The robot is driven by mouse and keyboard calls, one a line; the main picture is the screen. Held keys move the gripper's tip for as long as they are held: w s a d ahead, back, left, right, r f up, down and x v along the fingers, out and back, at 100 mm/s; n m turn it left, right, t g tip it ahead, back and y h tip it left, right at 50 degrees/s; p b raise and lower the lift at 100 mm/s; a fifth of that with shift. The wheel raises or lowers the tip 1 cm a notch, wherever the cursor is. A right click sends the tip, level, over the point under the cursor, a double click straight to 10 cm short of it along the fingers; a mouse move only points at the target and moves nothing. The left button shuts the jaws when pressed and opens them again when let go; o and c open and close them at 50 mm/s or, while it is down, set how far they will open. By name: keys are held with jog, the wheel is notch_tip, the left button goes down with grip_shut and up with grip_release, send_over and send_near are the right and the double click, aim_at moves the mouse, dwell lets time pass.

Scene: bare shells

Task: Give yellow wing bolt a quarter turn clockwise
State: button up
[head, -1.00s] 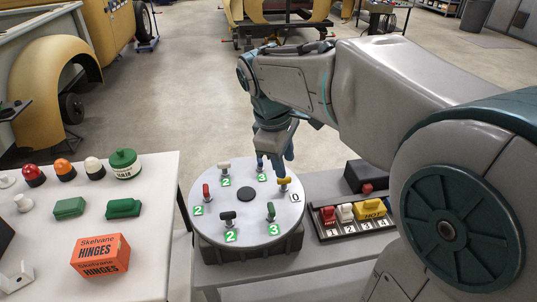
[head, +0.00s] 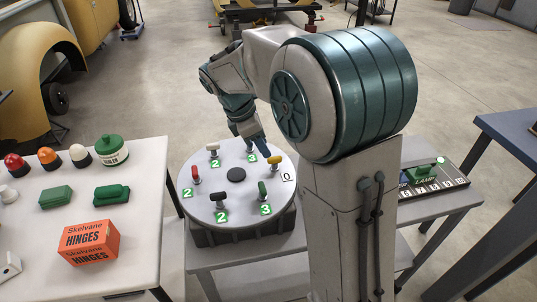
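The yellow wing bolt (head: 274,160) stands at the right rim of a round grey disc (head: 236,203), beside a white label reading 0 (head: 288,177). Its handle looks roughly crosswise in the head view. My gripper (head: 256,146) points down over the far right part of the disc, just behind and left of the yellow bolt. It looks apart from the yellow bolt. Its fingers overlap in this view, so their gap is unclear. A wing bolt at the green 3 label (head: 252,157) is hidden behind the gripper.
The disc also carries red (head: 195,174), white (head: 213,149), black (head: 218,199) and green (head: 262,190) wing bolts. An orange hinges box (head: 88,243) and green containers stand on the left table. A tray (head: 445,187) lies at right, partly hidden by my arm.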

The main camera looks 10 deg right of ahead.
aim_at(273, 157)
jog(key=shift+x, duration=2.35)
grip_shut()
jog(key=shift+r, duration=0.1)
